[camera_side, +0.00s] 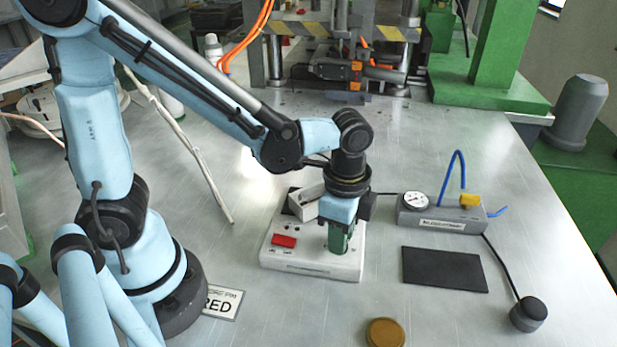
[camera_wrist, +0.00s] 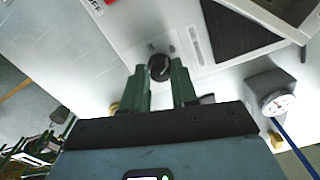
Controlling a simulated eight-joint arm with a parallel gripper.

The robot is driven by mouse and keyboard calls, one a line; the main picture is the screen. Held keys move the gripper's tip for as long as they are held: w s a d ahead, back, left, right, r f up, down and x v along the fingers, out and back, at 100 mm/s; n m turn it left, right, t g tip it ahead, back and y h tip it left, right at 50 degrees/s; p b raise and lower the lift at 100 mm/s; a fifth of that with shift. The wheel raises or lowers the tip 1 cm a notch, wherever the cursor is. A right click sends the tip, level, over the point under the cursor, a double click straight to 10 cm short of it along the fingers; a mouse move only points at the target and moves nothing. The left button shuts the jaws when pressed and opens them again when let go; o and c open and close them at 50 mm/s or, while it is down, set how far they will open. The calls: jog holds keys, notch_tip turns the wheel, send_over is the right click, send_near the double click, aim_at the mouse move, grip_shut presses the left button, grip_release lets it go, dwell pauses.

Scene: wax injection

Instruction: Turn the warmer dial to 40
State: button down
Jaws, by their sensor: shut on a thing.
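The warmer (camera_side: 310,271) is a white box on the bench with a red switch (camera_side: 284,240) on its top; its pale face also fills the upper part of the wrist view (camera_wrist: 130,40). The warmer dial (camera_wrist: 159,67) is a small round black knob on that face. My gripper (camera_side: 341,248) points down over the right part of the warmer. In the wrist view its green fingers (camera_wrist: 158,76) stand on either side of the dial, shut on it. The fingers hide the dial in the side view. The dial's scale and setting are too small to read.
A grey box with a round gauge (camera_side: 414,202) and blue tube stands to the right. A black mat (camera_side: 444,270) lies in front of it. A black round knob-like piece (camera_side: 528,313) and an amber disc (camera_side: 385,332) are near the front. Bare bench lies between them.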

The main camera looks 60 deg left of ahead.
dwell(0.3)
jog(key=c, duration=0.9)
grip_release()
jog(key=shift+r, duration=0.15)
notch_tip(320, 180, up, 12)
jog(key=shift+f, duration=0.1)
jog(key=a+f+n+t, duration=0.1)
jog(key=a+n+t, duration=0.1)
jog(key=a+n, duration=0.1)
jog(key=a+f+n+t, duration=0.1)
jog(key=a+n+t, duration=0.1)
jog(key=a+n, duration=0.1)
jog(key=a+f+n+t, duration=0.1)
jog(key=a+n+t, duration=0.1)
jog(key=a+n, duration=0.2)
jog(key=shift+s+n+t, duration=0.3)
jog(key=shift+s+n, duration=0.05)
jog(key=shift+n, duration=0.25)
jog(key=shift+a+n+t, duration=0.25)
jog(key=shift+n+t, duration=0.05)
jog(key=shift+n, duration=0.1)
